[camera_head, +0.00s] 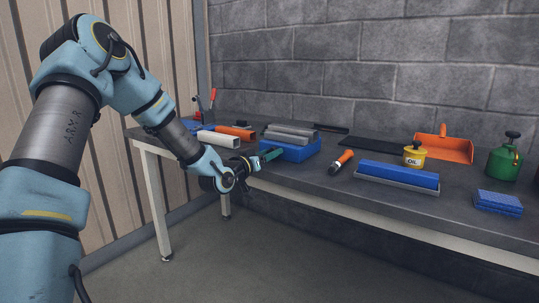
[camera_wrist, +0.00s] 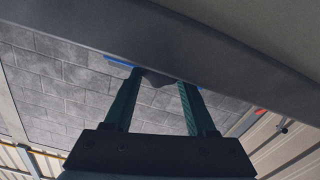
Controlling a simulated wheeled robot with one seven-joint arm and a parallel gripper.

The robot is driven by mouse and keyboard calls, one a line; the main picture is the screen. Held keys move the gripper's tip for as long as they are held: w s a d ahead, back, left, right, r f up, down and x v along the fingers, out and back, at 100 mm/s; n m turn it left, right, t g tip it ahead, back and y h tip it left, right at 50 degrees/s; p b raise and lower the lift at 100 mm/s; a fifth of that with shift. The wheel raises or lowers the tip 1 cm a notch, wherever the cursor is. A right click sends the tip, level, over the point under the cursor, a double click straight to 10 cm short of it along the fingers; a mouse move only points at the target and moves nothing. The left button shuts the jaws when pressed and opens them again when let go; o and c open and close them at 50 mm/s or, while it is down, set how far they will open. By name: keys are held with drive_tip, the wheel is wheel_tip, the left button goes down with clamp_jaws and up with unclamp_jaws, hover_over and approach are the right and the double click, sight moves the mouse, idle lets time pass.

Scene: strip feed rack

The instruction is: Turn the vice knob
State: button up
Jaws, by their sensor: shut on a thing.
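The vice (camera_head: 291,150), a blue body with grey jaws on top, sits on the bench near its front edge. My gripper (camera_head: 271,154) reaches in from the left, its teal fingers at the left front end of the vice. In the wrist view my gripper (camera_wrist: 160,84) has a finger on each side of a small dark part, the vice knob (camera_wrist: 158,78), and is shut on it. The knob is hidden behind the fingers in the head view, and its turned angle cannot be told.
The dark bench (camera_head: 310,172) also holds a white block (camera_head: 219,139), an orange-handled tool (camera_head: 342,162), a blue-topped block (camera_head: 398,176), a yellow oil can (camera_head: 414,157), an orange dustpan (camera_head: 443,148), a green can (camera_head: 503,163) and a blue sponge (camera_head: 498,202). The floor in front is clear.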

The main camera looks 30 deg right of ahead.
drive_tip(key=shift+f+n, duration=0.1)
drive_tip(key=shift+n, duration=0.5)
drive_tip(key=o, duration=1.4)
drive_tip(key=shift+c, duration=0.2)
drive_tip(key=shift+a, duration=0.1)
drive_tip(key=b+v, duration=0.1)
drive_tip(key=v, duration=0.9)
drive_tip(key=shift+s+a, duration=0.15)
drive_tip(key=shift+a, duration=0.15)
